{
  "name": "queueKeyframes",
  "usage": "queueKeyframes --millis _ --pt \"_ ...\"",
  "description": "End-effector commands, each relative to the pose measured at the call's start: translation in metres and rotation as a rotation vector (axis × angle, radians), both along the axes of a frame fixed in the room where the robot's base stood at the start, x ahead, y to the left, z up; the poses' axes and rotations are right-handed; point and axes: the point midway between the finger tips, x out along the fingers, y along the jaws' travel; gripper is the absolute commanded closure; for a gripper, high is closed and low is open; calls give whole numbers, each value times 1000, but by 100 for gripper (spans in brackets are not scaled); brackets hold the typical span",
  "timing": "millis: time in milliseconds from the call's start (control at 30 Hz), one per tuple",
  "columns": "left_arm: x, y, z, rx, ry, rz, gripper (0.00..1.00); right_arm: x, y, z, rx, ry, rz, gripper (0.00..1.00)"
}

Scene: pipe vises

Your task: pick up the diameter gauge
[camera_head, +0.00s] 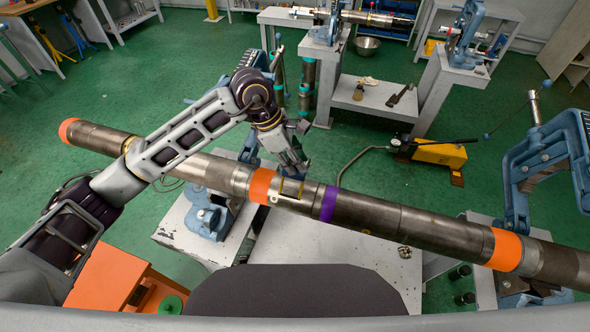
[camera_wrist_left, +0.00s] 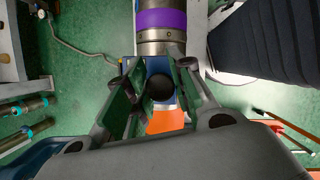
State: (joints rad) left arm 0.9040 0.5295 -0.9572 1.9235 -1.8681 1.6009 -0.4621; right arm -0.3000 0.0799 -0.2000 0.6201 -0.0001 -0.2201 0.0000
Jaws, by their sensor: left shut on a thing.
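A long grey pipe (camera_head: 385,213) with orange and purple bands runs across the head view, lower at the right. My left gripper (camera_head: 293,163) reaches down to the pipe's far side, near the orange and purple bands. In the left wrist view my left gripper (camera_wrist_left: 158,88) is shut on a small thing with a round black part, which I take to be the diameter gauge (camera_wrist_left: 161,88). Blue shows behind the black part. Most of the gauge is hidden by the fingers, and I cannot tell whether it touches the pipe. My right gripper is not in view.
Blue vises stand under the pipe at left (camera_head: 207,216) and right (camera_head: 548,160). A yellow pump (camera_head: 440,153) with a hose sits on the green floor beyond. An orange box (camera_head: 110,283) stands at lower left. Grey benches fill the back.

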Motion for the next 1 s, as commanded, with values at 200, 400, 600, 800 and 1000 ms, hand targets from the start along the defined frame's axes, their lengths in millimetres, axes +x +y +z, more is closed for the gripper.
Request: queueKeyframes --millis 200,400,600,800,1000 --pt "0 -1 23 -2 -4 -2 100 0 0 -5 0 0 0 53" --pt "0 0 31 -1 -2 -1 100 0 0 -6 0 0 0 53" --pt "0 0 33 -1 -2 -1 100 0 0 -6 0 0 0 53" --pt "0 0 33 -1 -2 -1 100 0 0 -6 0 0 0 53" --pt "0 0 32 -1 -1 -3 100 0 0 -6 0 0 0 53"
